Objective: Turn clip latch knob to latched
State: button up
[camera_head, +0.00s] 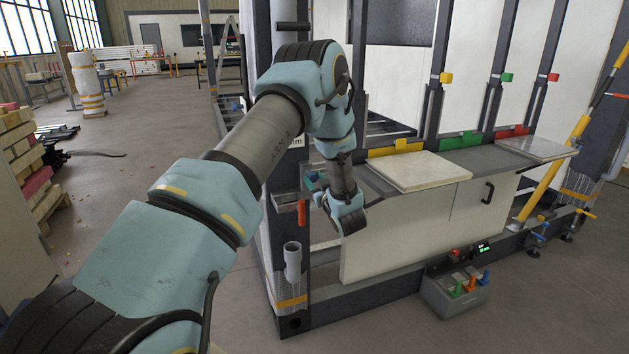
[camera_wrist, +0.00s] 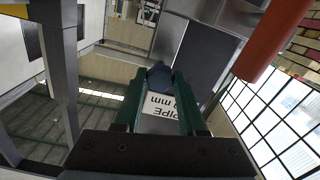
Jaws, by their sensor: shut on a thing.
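The clip latch knob is most likely the dark blue knob (camera_wrist: 159,76) in the wrist view. It sits between the tips of the two dark green fingers of my gripper (camera_wrist: 160,84), which are shut on it. A white label with "PIPE" and "mm" printed on it (camera_wrist: 160,105) shows between the fingers, below the knob. In the head view my wrist hangs beside the front left corner post of the container frame (camera_head: 290,262). The fingertips and the knob's turn position cannot be made out clearly there.
An orange-red handle (camera_head: 301,212) hangs on the post close to my gripper; an orange-red cylinder (camera_wrist: 270,40) shows in the wrist view. A grey pipe holder (camera_head: 292,262) is below. A white-topped cabinet (camera_head: 420,170) stands right of my wrist.

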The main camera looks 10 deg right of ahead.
grip_shut()
dwell(0.7)
jog(key=shift+m, duration=0.4)
jog(key=m, duration=0.2)
jog(key=shift+m+b, duration=0.35)
jog(key=shift+m, duration=0.05)
jog(key=m, duration=0.5)
jog(key=shift+d, duration=0.1)
jog(key=m, duration=0.4)
jog(key=shift+m, duration=0.4)
jog(key=shift+f+m+p, duration=0.1)
jog(key=shift+m+p, duration=0.4)
jog(key=shift+m, duration=1.8)
